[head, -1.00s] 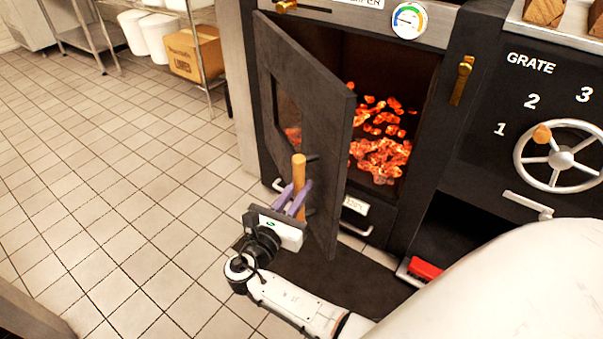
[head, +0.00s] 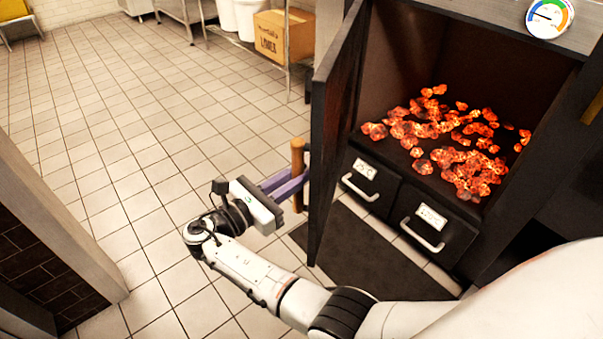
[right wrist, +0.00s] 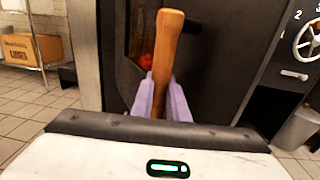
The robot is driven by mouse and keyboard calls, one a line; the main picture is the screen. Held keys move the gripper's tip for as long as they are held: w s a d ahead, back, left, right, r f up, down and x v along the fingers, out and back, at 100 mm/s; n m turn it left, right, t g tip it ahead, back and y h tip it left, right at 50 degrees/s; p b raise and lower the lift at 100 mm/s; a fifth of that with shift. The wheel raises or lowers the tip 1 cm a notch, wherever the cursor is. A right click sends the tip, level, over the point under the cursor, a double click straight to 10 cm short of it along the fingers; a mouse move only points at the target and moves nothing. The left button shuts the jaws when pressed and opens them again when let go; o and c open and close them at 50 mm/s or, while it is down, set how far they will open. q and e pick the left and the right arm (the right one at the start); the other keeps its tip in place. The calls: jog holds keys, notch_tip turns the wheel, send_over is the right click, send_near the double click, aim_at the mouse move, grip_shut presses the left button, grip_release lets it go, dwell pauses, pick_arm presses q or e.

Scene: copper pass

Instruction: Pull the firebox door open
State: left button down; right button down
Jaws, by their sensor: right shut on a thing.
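The dark firebox door (head: 333,135) stands wide open in the head view, seen nearly edge-on, swung out to the left of the firebox (head: 440,60). Its upright wooden handle (head: 298,165) is on the door's outer face. My right gripper (head: 290,183) is shut on the handle with its purple fingers. In the right wrist view the handle (right wrist: 166,60) stands between the two fingers, with the door (right wrist: 190,75) behind it. Glowing coals (head: 450,135) lie inside the firebox. My left gripper is not in view.
Two drawers with metal handles (head: 421,232) sit below the firebox opening. A dark mat (head: 370,265) lies on the floor in front. A cardboard box (head: 283,35) stands on a rack at the back. A wall corner (head: 55,230) is at the left. Tiled floor between is clear.

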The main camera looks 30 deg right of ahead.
jog(key=shift+d, duration=0.1)
jog(key=c, duration=1.7)
grip_release()
